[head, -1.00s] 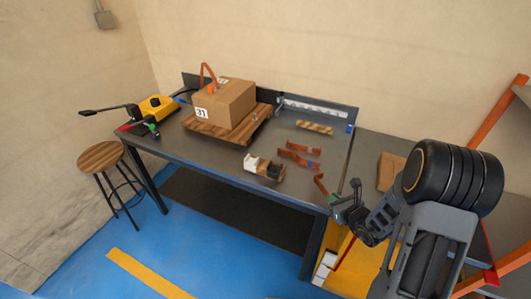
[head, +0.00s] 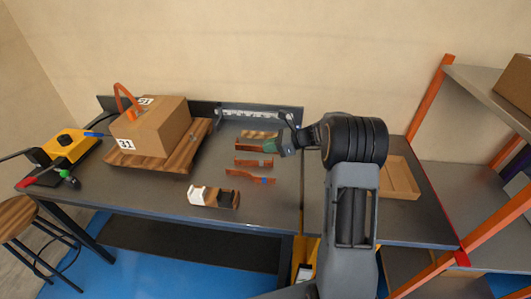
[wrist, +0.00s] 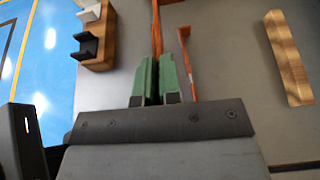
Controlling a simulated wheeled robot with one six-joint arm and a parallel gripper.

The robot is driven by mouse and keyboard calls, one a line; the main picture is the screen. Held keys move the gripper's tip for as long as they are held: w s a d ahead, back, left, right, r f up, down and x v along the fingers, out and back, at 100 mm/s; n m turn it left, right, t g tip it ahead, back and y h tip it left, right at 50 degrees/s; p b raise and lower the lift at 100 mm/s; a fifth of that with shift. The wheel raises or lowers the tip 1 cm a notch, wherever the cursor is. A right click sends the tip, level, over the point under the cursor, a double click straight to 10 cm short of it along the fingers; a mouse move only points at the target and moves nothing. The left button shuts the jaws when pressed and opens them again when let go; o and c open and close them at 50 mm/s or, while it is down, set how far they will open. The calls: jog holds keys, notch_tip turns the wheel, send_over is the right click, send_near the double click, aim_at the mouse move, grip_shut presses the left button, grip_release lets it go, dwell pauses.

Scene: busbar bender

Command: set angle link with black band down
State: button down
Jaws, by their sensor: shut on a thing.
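My gripper (head: 285,146) is above the right part of the bench, its green fingers (wrist: 157,82) closed on a copper-coloured angle link (wrist: 157,30). In the head view part of this link (head: 267,147) shows at the left of the fingers. No black band can be made out on it. Two other copper-coloured links lie on the bench, a back one (head: 253,162) and a front one (head: 248,177) with a small blue mark at its right end. A wooden holder (head: 228,200) with a white and a black block stands in front of them.
A striped wooden strip (head: 259,134) lies behind the links. A cardboard box (head: 157,130) marked 31 sits on a wooden board at the left. A yellow bender (head: 68,144) is at the far left. A shallow tray (head: 400,178) lies on the right-hand table.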

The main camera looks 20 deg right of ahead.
jog(key=w+d+f, duration=0.2)
jog(key=w, duration=0.2)
send_over(271, 158)
jog(key=f, duration=0.5)
jog(key=shift+s+a+p, duration=0.15)
jog(key=shift+s+p, duration=0.1)
jog(key=shift+p, duration=0.1)
jog(key=shift+w+f, duration=0.25)
jog(key=shift+f, duration=0.1)
jog(key=shift+f+p, duration=0.35)
jog(key=shift+f, duration=1.15)
jog(key=shift+f, duration=0.15)
jog(key=c, duration=1.8)
grip_release()
jog(key=shift+f, duration=0.15)
jog(key=shift+o, duration=1.1)
